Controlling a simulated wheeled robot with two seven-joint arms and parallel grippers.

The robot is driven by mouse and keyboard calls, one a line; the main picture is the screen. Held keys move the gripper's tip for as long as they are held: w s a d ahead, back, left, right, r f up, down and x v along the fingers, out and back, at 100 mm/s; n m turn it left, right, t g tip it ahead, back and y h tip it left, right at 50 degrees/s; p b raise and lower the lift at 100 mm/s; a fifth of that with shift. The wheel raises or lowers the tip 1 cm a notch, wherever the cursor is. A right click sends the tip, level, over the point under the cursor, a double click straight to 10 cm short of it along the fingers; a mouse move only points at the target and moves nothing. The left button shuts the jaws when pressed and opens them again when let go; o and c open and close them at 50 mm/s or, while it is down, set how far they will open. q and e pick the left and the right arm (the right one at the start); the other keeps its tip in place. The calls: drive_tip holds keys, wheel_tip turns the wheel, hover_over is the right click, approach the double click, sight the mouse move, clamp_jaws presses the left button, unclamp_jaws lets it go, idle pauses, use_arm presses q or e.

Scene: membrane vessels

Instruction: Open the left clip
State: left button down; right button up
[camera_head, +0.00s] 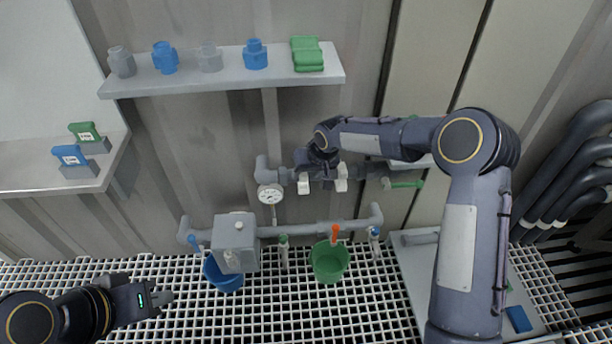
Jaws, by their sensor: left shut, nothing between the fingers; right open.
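My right gripper (322,185) is open, its two pale fingers pointing down in front of the upper horizontal pipe (282,174). The gripper and wrist hide the middle of that pipe. I cannot make out the left clip, and I cannot tell whether the fingers touch anything. My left gripper (166,298) is shut and empty at the lower left, above the floor grating and left of the blue bucket (226,282).
A round gauge (270,194) hangs below the pipe's left end; a green-handled valve (404,184) is at its right. Below are a lower pipe (315,228), a grey box (236,240) and a green bucket (329,264). A shelf (220,82) with fittings is above.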

drive_tip(key=shift+w+a+f, duration=0.15)
drive_tip(key=shift+w+f, duration=0.05)
drive_tip(key=shift+f, duration=0.35)
drive_tip(key=shift+c, duration=0.2)
clamp_jaws()
drive_tip(key=p, duration=0.2)
drive_tip(key=r+g+p, duration=0.1)
drive_tip(key=p, duration=0.1)
drive_tip(key=shift+w+a+r, duration=0.1)
drive_tip(key=shift+w+r, duration=0.2)
drive_tip(key=shift+w, duration=0.05)
drive_tip(key=shift+w+r, duration=0.15)
drive_tip(key=shift+w, duration=0.05)
drive_tip(key=shift+w+r+p, duration=0.65)
drive_tip(key=shift+w+r, duration=0.05)
drive_tip(key=shift+w, duration=0.2)
drive_tip(key=shift+w+r, duration=0.15)
drive_tip(key=shift+w, duration=0.45)
